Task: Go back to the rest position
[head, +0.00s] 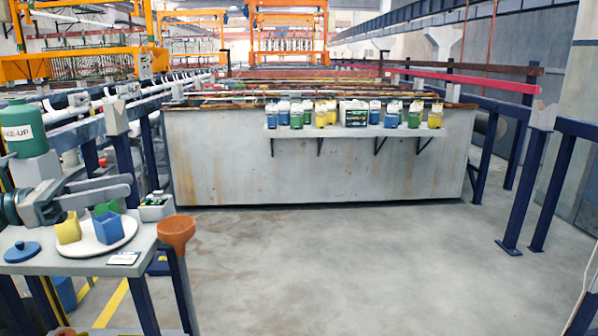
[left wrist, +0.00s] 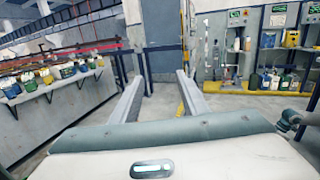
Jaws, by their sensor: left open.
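My left gripper (head: 128,187) reaches in from the left, above the small grey table. Its fingers point right, over the white plate. In the left wrist view my left gripper (left wrist: 158,84) is open, with its two grey fingers apart and nothing between them. My right gripper is not in view.
The table (head: 150,262) bears a white plate (head: 84,247) with yellow, green and blue cups, a blue lid (head: 22,251) and a small grey box (head: 155,208). An orange funnel (head: 176,232) is at its right edge. A long tank (head: 320,165) stands behind; the floor at right is clear.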

